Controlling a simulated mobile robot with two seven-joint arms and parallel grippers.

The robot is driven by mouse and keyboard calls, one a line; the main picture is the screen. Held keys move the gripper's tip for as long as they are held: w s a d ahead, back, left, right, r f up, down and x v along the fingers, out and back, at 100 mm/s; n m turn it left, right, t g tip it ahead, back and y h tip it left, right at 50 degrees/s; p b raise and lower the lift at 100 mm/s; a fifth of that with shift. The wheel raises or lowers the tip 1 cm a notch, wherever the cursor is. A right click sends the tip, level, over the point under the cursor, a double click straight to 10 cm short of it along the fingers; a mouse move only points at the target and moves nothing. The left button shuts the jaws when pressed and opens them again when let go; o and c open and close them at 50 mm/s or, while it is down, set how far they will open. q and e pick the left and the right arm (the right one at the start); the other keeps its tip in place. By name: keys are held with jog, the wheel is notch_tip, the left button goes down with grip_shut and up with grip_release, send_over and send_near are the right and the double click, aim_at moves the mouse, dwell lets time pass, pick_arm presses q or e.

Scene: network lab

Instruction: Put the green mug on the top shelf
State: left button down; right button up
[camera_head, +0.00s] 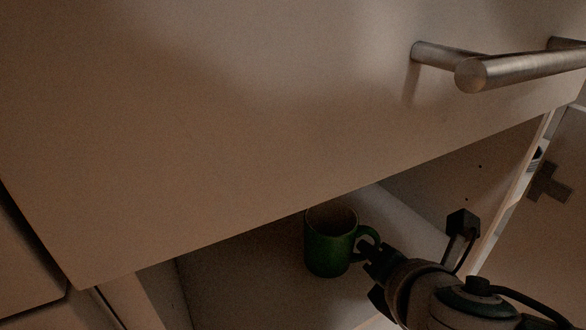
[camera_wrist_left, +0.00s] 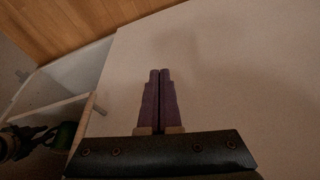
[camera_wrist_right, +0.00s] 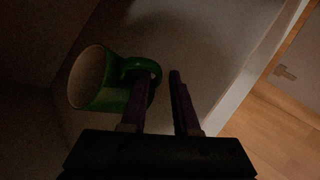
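The green mug (camera_head: 328,250) is inside the cabinet, below the large pale front panel, and looks upright. Its handle points toward my right gripper (camera_head: 373,258). In the right wrist view the mug (camera_wrist_right: 92,80) is left of the fingers, and its handle overlaps the tip of the left finger. That gripper (camera_wrist_right: 163,80) has a clear gap between its fingers. I cannot tell whether a finger is through the handle loop. My left gripper (camera_wrist_left: 160,75) is shut and empty in front of a pale panel; the mug (camera_wrist_left: 64,136) shows at the lower left there.
The pale panel (camera_head: 230,120) with a metal bar handle (camera_head: 520,68) hides the cabinet's upper part. An open cabinet door (camera_head: 555,215) stands at the right. Wooden floor (camera_wrist_right: 275,110) shows at the right in the right wrist view. The cabinet interior is dark.

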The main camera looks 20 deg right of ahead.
jog(key=shift+o, duration=0.8)
jog(key=shift+r, duration=0.25)
jog(key=s+a+r+m+g+y+p, duration=0.2)
jog(key=s+r+m, duration=0.4)
jog(key=s+m, duration=0.3)
jog(key=s+a+r+m+g+y+p, duration=0.2)
jog(key=s+a+r+m+g+p, duration=0.2)
jog(key=s+m, duration=0.4)
notch_tip(320, 180, up, 2)
jog(key=a+m, duration=0.1)
jog(key=m, duration=0.3)
jog(key=shift+s+r+g, duration=0.25)
jog(key=shift+s+g, duration=0.05)
jog(key=shift+s, duration=0.1)
